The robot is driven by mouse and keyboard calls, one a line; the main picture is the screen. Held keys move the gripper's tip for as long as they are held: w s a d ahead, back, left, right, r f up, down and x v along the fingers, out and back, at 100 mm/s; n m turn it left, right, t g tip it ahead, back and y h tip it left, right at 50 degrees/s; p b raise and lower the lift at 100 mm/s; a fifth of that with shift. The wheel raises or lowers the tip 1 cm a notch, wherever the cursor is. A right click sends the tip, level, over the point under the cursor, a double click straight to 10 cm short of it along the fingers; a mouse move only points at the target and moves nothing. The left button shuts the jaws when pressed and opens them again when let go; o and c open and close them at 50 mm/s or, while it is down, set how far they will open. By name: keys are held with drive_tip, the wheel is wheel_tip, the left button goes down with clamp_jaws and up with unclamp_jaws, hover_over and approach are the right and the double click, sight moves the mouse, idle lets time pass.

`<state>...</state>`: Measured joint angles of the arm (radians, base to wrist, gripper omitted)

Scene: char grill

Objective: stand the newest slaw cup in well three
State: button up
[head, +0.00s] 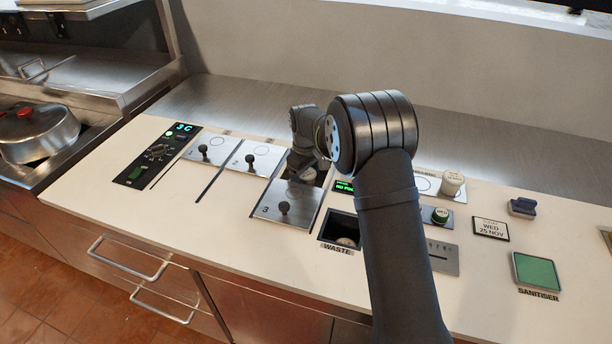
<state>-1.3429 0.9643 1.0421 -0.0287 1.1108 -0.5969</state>
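Well three's steel lid (283,207), marked 3 with a black knob, sits toward the front of the counter. Behind it, part of the well opening (320,178) shows dark. My gripper (300,172) points down at this opening, just behind the lid. Its fingers are small and partly hidden, so I cannot tell whether they hold a cup. A pale, lidded cup (452,184) stands on a marked plate to the right of my arm. A smaller green-and-white round item (440,215) is in front of it. No date on either is readable.
Two other lids (208,148) (252,158) lie closed to the left, beside a control panel (157,155). A waste opening (341,230) with something pale inside is in front. A date sign (491,228) reads WED 25 NOV. A green sanitiser pad (536,271) is at right.

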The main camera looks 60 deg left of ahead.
sight(306, 173)
wheel_tip(306, 173, up, 12)
drive_tip(key=shift+s+r, duration=0.15)
drive_tip(key=shift+r, duration=0.05)
idle(0.4)
drive_tip(key=shift+d+f, duration=0.1)
wheel_tip(306, 173, down, 12)
drive_tip(key=shift+f, duration=0.25)
wheel_tip(306, 173, up, 3)
drive_tip(key=shift+r, duration=0.75)
